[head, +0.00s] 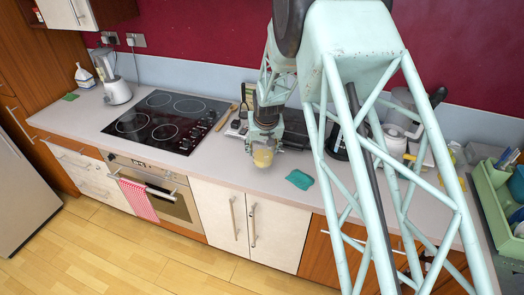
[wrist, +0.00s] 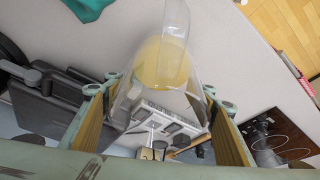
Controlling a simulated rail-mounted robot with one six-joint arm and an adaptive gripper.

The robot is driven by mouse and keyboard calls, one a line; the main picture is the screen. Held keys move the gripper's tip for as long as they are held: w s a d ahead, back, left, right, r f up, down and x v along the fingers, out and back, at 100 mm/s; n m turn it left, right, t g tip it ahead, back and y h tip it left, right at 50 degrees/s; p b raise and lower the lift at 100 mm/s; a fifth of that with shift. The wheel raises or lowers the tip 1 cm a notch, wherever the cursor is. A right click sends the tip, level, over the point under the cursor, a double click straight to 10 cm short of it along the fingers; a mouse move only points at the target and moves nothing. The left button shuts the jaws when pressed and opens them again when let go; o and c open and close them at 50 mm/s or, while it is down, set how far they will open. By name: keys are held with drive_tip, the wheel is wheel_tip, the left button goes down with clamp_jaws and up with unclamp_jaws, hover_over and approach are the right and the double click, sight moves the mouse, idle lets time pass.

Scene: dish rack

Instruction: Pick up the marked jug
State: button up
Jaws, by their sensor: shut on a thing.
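A clear jug with something pale yellow in it (head: 263,157) is at my gripper (head: 263,137) in the head view, over the counter to the right of the hob. In the wrist view the jug (wrist: 162,62) lies between the two fingers of my gripper (wrist: 160,115). The fingers are closed on its clear sides. I cannot tell whether its base touches the counter. No separate mark on the jug is clear to me.
The black hob (head: 165,120) is to the left, with wooden utensils (head: 227,117) beside it. A teal cloth (head: 299,179) lies on the counter (head: 250,185) to the right. A blender (head: 114,80) stands far left; a green dish rack (head: 496,205) is far right.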

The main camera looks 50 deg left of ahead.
drive_tip(key=s+d+r+b, duration=0.1)
drive_tip(key=s+d+b, duration=0.1)
drive_tip(key=s+d, duration=0.6)
drive_tip(key=d, duration=0.4)
drive_tip(key=shift+d+r+b, duration=0.3)
idle(0.5)
